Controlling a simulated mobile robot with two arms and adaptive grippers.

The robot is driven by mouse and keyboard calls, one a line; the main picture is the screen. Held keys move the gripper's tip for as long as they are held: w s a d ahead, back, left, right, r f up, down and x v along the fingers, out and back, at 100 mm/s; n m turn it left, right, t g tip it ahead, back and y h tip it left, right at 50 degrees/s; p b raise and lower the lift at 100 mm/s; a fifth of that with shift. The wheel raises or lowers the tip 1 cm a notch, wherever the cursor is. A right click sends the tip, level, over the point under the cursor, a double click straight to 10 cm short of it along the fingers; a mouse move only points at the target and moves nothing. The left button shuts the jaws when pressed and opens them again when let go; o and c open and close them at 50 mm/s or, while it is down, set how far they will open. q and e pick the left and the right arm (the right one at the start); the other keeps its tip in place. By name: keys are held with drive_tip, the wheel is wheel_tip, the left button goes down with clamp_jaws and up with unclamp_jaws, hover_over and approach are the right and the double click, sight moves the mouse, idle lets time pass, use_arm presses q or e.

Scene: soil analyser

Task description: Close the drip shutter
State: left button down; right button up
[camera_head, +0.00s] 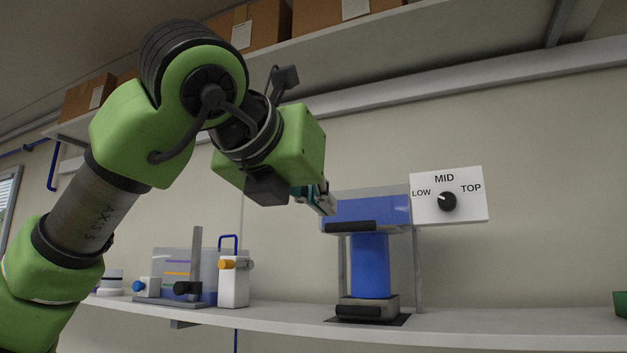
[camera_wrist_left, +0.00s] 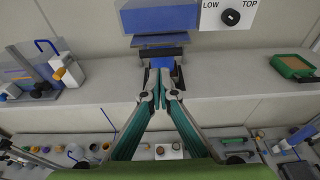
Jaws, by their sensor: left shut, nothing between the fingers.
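The analyser stands on the shelf with a clear-walled blue upper box (camera_head: 370,211), a blue cylinder (camera_head: 371,265) under it and a grey base (camera_head: 385,303). A black bar (camera_head: 350,227) runs along the box's lower front edge, and another black bar (camera_head: 360,312) fronts the base. I cannot tell which part is the drip shutter. My left gripper (camera_head: 328,205) is shut and empty, seen near the left end of the upper box. In the left wrist view its fingertips (camera_wrist_left: 161,76) point at the analyser and hide part of it. My right gripper is out of view.
A white panel (camera_head: 420,207) with a black knob (camera_head: 447,201), its mark towards LOW, sits right of the box. A green tray (camera_wrist_left: 292,67) lies right. The shelf (camera_head: 500,325) between is clear.

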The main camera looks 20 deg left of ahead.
sight(347, 226)
use_arm(q)
drive_tip(key=w+p, duration=0.1)
drive_tip(key=w, duration=0.1)
drive_tip(key=w+p, duration=0.1)
drive_tip(key=w, duration=0.1)
drive_tip(key=w+f+p, duration=0.1)
drive_tip(key=w, duration=0.1)
drive_tip(key=shift+w+d, duration=0.1)
drive_tip(key=shift+w, duration=0.2)
drive_tip(key=shift+w+f+p, duration=0.3)
drive_tip(key=shift+w+p, duration=0.05)
drive_tip(key=shift+w, duration=0.4)
